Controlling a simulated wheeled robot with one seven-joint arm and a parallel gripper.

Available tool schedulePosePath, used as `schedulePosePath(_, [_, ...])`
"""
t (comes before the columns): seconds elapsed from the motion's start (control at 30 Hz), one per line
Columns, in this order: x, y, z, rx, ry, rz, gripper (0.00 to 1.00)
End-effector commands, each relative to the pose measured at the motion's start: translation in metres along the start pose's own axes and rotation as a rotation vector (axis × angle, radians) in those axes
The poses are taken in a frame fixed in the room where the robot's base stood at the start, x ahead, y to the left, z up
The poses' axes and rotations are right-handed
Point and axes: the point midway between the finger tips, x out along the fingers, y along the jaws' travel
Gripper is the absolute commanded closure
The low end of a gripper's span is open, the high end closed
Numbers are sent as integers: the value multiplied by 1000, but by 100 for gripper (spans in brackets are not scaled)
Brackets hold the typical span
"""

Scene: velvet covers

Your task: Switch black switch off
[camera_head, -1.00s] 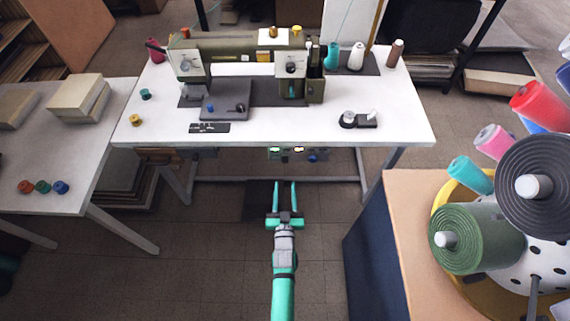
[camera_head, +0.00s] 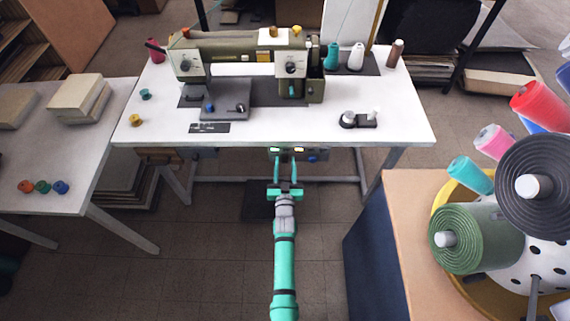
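A small control box (camera_head: 312,155) hangs under the front edge of the white sewing table, with small lit spots and a blue part. I cannot clearly make out the black switch; the box is small and partly behind my fingers. My gripper (camera_head: 285,165) is below the table's front edge, pointing at this box. Its two teal fingers are parted with nothing seen between them. The fingertips overlap the box in the picture; I cannot tell whether they touch it.
The white table (camera_head: 380,135) carries a green sewing machine (camera_head: 235,50), thread spools and small black-based items. Its legs and crossbar stand beneath. A side table (camera_head: 75,135) is at left. A wooden-topped cabinet (camera_head: 395,215) with large spools is at right. The floor in front is clear.

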Motion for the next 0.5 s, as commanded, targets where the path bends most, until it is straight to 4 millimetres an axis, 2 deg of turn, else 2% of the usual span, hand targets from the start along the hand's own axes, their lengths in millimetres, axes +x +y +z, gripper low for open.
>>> schedulePosePath(0.2, [0,0,0,0,0,0,61])
schedulePosePath(0.23, [0,0,0,0,-1,0,63])
schedulePosePath(0.3, [0,0,0,0,-1,0,80])
schedulePosePath(0.4, [0,0,0,0,0,0,100])
schedulePosePath(0.5, [0,0,0,0,0,0,100])
